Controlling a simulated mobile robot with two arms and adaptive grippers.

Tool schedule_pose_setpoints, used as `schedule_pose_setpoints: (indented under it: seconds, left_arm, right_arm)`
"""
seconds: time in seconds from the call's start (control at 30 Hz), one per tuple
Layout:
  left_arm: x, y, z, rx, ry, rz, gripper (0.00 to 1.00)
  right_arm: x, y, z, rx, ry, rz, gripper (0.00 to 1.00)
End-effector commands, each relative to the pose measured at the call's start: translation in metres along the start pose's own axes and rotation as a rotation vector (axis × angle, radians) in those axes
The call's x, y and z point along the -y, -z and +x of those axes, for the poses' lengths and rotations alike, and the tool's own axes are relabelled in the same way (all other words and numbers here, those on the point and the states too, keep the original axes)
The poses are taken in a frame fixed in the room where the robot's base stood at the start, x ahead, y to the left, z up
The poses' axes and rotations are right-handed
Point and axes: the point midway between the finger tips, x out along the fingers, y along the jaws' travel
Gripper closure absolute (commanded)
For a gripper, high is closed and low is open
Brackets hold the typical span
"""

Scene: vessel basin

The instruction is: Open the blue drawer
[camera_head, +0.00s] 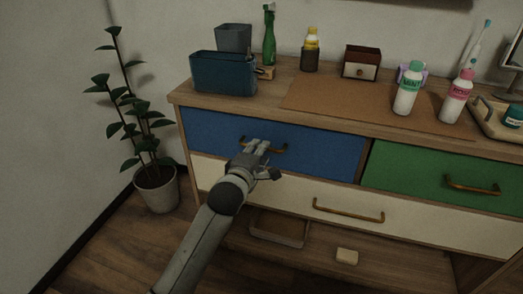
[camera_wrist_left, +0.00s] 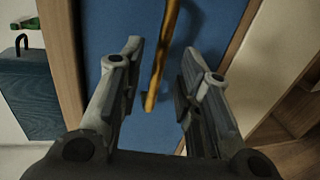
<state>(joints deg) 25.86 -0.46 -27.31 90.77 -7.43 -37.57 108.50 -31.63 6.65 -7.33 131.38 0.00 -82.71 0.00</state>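The blue drawer (camera_head: 312,151) is at the upper left of the dresser and looks closed, its front level with the wooden frame. Its brass handle (camera_head: 279,148) is partly hidden behind my left gripper (camera_head: 262,152). In the left wrist view the handle (camera_wrist_left: 162,55) runs lengthwise between the two spread fingers of my left gripper (camera_wrist_left: 160,85), with gaps on both sides. The blue drawer front (camera_wrist_left: 203,30) lies behind it. My left gripper is open and holds nothing. My right gripper is in neither view.
A green drawer (camera_head: 430,176) is to the right and a cream drawer (camera_head: 290,195) below. Bottles, a blue bin (camera_head: 224,74) and a small wooden box (camera_head: 361,62) stand on the top. A potted plant (camera_head: 157,187) stands on the floor at the left.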

Motion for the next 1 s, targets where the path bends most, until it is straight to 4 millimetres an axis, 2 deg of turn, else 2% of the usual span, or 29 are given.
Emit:
schedule_pose_setpoints:
  seconds: [0.1, 0.3, 0.67, 0.9, 1.0]
  left_arm:
    - [0.0, -0.001, 0.016, 0.001, -0.001, 0.002, 0.68]
    - [0.0, 0.0, 0.029, 0.001, -0.002, 0.001, 0.68]
    - [-0.001, 0.0, 0.033, 0.001, -0.001, 0.001, 0.68]
    - [0.0, 0.0, 0.032, 0.0, -0.001, 0.001, 0.98]
    - [0.0, 0.0, 0.032, 0.0, -0.001, 0.001, 1.0]
  right_arm:
    - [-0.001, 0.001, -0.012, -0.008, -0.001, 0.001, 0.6]
    - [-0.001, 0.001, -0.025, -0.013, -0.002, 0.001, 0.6]
    - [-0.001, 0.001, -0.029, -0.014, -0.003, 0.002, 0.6]
    - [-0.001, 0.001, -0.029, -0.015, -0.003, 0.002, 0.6]
    - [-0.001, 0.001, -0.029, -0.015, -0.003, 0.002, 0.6]
